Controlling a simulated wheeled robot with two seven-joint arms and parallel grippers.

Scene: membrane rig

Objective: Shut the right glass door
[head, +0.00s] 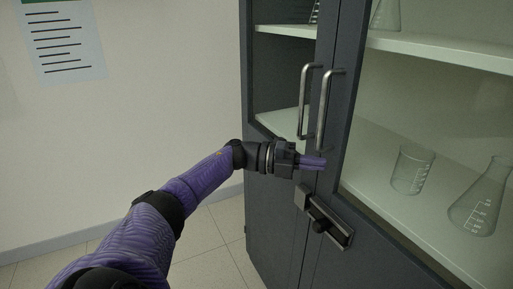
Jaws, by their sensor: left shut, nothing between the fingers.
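The right glass door (349,98) of the dark grey cabinet stands nearly in line with the left glass door (321,62); I cannot tell whether a small gap remains. The right door's vertical metal handle (327,110) is beside the left door's handle (306,101). My left gripper (318,162) is shut and empty, its purple fingertips pointing right, in front of the door frames just below the handles. I cannot tell whether the fingertips touch the right door's frame. My right gripper is not in view.
A beaker (412,169) and a flask (482,199) stand on a shelf behind the right glass. A pale wall with a notice (62,42) and free tiled floor (212,243) lie left of the cabinet.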

